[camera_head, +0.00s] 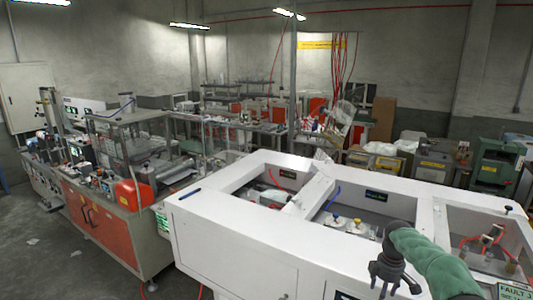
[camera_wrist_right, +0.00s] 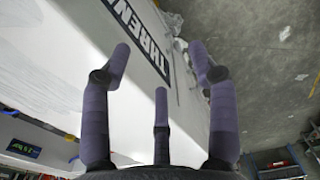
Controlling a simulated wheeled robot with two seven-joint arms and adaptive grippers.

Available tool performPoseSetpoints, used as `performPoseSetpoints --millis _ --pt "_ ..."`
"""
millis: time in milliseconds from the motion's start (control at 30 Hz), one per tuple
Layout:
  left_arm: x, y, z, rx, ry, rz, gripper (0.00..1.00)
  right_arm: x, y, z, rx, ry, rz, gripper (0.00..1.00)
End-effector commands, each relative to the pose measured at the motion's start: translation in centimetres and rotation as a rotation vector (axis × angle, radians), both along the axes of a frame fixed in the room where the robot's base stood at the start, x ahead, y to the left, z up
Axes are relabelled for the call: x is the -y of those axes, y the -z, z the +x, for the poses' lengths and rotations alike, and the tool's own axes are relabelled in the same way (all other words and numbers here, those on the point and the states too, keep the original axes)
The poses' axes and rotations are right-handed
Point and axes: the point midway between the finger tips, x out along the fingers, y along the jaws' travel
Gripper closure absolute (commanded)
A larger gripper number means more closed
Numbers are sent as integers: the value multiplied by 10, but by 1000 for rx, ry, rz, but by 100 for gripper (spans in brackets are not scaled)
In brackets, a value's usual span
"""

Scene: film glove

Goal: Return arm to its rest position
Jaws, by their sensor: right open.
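My right arm (camera_head: 430,258) in a green sleeve comes in from the lower right in the head view. Its dark gripper (camera_head: 388,280) hangs in front of the near side of the white cabinet (camera_head: 240,240). In the right wrist view the gripper's fingers (camera_wrist_right: 160,85) are spread apart with nothing between them. Beyond them are the white cabinet face with dark lettering and the grey floor. My left gripper is in neither view.
The white cabinet has open compartments with fittings and red tubing inside. A workbench with an orange-red panel (camera_head: 100,228) stands at the left. Grey floor (camera_head: 40,255) is free at the lower left. A green machine (camera_head: 497,165) stands at the back right.

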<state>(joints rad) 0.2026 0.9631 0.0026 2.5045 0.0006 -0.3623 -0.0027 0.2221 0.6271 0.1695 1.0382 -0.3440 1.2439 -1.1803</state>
Motion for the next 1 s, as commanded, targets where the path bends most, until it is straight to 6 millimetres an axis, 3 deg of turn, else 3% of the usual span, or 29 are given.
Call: performPoseSetpoints --millis 367,567,800,1000 --pt "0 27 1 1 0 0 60 -46 100 -7 1 98 69 40" --pt "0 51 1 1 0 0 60 -91 186 -27 -7 213 136 40" --pt "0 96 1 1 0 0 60 -172 324 -97 -51 483 249 40" --pt "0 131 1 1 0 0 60 -227 410 -181 -111 754 313 40"
